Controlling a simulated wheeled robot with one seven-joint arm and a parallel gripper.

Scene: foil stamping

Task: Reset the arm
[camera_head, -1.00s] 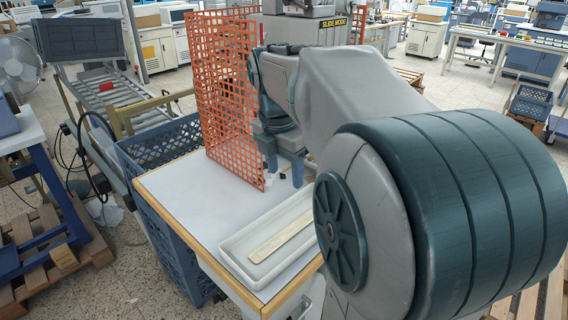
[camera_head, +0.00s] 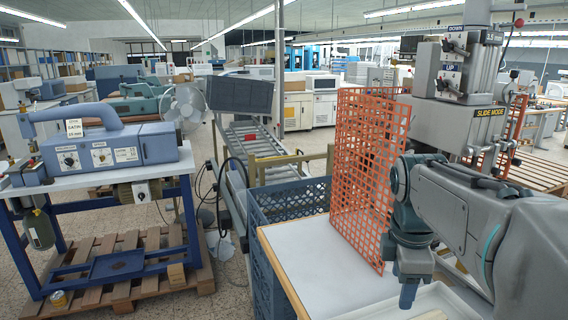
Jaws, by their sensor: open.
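My gripper (camera_head: 409,287) shows at the lower right in the head view, at the end of my grey and teal arm. It points down above the white worktable (camera_head: 318,262), close to the right side of the orange mesh guard (camera_head: 366,165). Its jaws are apart and I see nothing held between them. Part of the gripper is hidden by its own finger and wrist. A white tray (camera_head: 465,300) lies on the table below and right of it, cut off by the picture's bottom edge, with a pale strip (camera_head: 433,315) in it.
The stamping machine (camera_head: 455,75) marked SLIDE MODE stands behind my arm. A blue crate (camera_head: 290,195) stands beside the table's left edge. A blue bench machine (camera_head: 105,145) on a blue-framed stand is at left. A roller conveyor (camera_head: 255,150) runs behind the crate.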

